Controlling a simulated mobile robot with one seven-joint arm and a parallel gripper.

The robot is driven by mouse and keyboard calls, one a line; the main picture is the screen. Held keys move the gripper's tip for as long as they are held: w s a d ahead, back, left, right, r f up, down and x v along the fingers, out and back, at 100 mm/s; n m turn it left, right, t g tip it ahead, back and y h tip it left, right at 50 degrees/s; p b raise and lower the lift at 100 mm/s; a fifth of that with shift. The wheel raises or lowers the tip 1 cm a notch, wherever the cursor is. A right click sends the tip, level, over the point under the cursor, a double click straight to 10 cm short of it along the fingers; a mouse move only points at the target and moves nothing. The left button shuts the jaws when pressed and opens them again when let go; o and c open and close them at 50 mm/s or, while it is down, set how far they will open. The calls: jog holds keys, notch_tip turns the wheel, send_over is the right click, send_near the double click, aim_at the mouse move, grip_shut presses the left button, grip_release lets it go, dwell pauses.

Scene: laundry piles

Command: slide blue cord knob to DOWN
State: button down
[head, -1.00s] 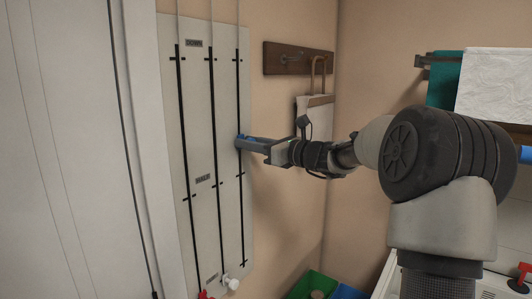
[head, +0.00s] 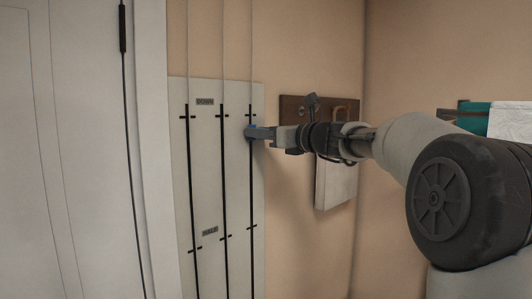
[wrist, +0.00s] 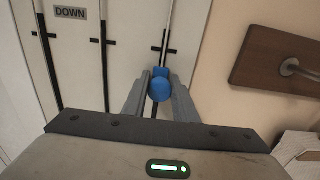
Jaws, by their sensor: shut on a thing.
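The blue cord knob (head: 249,131) is on the rightmost slot of the pale board (head: 178,92), a little below that slot's top cross mark. The DOWN label (head: 205,101) is near the board's top edge, and the HALF label (head: 209,231) is much lower. My gripper (head: 256,132) reaches in from the right and is shut on the knob, which it partly hides. In the wrist view the blue knob (wrist: 160,88) sits between my two fingers, below the cross mark on its slot. The DOWN label (wrist: 70,13) shows at upper left there.
A dark wooden hook rail (head: 292,106) is on the wall right of the board, behind my arm, with a pale hanging item (head: 336,186) below it. A white door (head: 65,150) is at left. Teal and white cloths (head: 510,120) hang at far right.

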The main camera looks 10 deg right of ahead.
aim_at(251, 116)
jog(key=shift+r, duration=2.15)
jog(key=c, duration=1.4)
grip_release()
jog(key=shift+c, duration=0.2)
jog(key=b+v, duration=0.4)
jog(key=v, duration=1.3)
jog(key=shift+s, duration=0.2)
jog(key=shift+d+f, duration=0.1)
jog(key=shift+d, duration=0.05)
